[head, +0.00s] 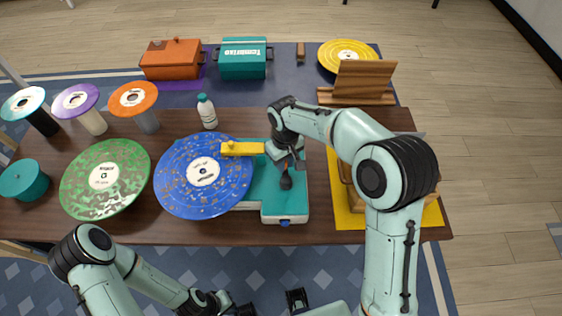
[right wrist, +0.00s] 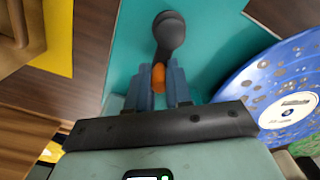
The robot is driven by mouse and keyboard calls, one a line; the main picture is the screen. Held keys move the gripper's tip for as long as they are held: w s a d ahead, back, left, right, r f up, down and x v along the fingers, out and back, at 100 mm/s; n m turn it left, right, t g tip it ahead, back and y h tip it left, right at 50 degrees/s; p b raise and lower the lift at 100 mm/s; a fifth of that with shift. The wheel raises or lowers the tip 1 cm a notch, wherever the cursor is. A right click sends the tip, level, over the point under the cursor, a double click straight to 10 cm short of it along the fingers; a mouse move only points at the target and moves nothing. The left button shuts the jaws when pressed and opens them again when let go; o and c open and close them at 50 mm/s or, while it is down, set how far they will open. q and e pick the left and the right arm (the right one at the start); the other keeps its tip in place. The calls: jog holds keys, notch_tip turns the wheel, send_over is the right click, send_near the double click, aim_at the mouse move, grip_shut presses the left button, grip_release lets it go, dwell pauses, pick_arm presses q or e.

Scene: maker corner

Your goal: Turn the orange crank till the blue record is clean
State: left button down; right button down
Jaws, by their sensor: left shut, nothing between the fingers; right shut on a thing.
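The blue record (head: 178,188) lies flat at the left of the teal cleaning machine (head: 293,205), with brownish spots scattered over its surface. It also shows spotted at the right of the right wrist view (right wrist: 260,86). A yellow bar (head: 243,149) reaches over its upper right part. My right gripper (right wrist: 160,90) is shut on the orange crank handle (right wrist: 158,76), which is mostly hidden between the fingers. A dark crank arm (right wrist: 169,35) with a rounded end shows beyond it. My left gripper (head: 232,306) is shut and empty, low in front of the table.
A spotted green record (head: 85,187) lies left of the blue one. A white bottle (head: 207,113) stands behind. Round-topped stands, including an orange-topped one (head: 133,97), are at the back left. A wooden item on a yellow mat (head: 432,214) is at the right, partly behind my right arm.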

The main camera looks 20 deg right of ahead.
jog(key=m, duration=0.1)
jog(key=d+m, duration=0.1)
jog(key=m, duration=0.2)
jog(key=shift+s+d, duration=0.2)
jog(key=shift+d, duration=0.05)
pick_arm(q)
jog(key=shift+s+f, duration=0.1)
jog(key=shift+f, duration=0.1)
pick_arm(e)
jog(key=shift+s+d+m, duration=0.15)
jog(key=shift+m, duration=0.65)
jog(key=shift+s+d+m, duration=0.1)
jog(key=shift+d+m, duration=0.05)
jog(key=shift+m, duration=0.65)
jog(key=c, duration=1)
grip_release()
jog(key=shift+s, duration=0.1)
pick_arm(q)
jog(key=shift+w+r+p, duration=0.3)
jog(key=shift+r+p, duration=0.05)
jog(key=shift+r, duration=0.15)
jog(key=shift+w+r+p, duration=0.25)
jog(key=shift+r+p, duration=0.05)
jog(key=shift+r, duration=0.2)
pick_arm(e)
notch_tip(320, 180, up, 14)
jog(key=shift+f, duration=0.25)
